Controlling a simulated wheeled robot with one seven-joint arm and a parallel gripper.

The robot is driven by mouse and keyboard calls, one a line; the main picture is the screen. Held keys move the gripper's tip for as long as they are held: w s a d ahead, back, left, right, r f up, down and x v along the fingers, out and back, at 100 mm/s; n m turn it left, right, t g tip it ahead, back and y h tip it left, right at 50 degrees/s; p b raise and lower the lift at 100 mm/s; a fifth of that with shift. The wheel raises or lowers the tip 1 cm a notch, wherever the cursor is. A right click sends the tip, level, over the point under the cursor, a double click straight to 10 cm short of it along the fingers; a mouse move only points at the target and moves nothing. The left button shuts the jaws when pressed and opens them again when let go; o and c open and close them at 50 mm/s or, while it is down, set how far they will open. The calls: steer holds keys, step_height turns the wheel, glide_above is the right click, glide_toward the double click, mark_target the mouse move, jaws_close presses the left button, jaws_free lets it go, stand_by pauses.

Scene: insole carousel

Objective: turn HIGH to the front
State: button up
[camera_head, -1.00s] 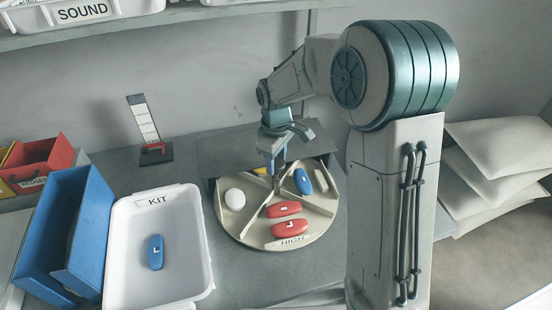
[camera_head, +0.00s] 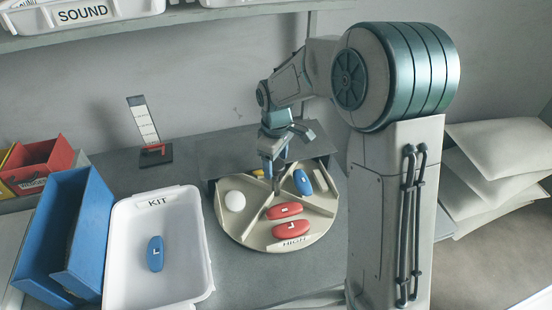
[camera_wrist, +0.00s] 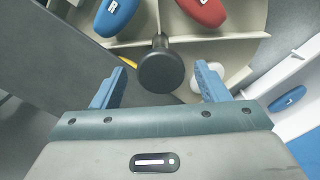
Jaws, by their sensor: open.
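The round cream carousel (camera_head: 232,232) has divider walls. Its HIGH label (camera_head: 290,242) is at the near rim, facing front, slightly tilted. Two red insoles (camera_head: 291,229) lie in the compartment behind that label. My gripper (camera_head: 276,178) is over the carousel's middle, fingers pointing down. In the wrist view its blue fingers are spread and empty, and the dark round centre knob (camera_wrist: 160,68) shows between and just beyond them. Contact with the knob cannot be told.
A white KIT tray (camera_head: 120,290) holding one blue insole (camera_head: 155,253) stands left of the carousel. Blue bins (camera_head: 62,232) and a red bin (camera_head: 38,165) are farther left. A small upright card stand (camera_head: 146,130) is behind. A grey panel (camera_head: 222,152) borders the carousel's back.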

steer(key=shift+r, duration=0.1)
step_height(320, 180, up, 14)
steer(key=shift+b, duration=0.3)
steer(key=shift+f, duration=0.2)
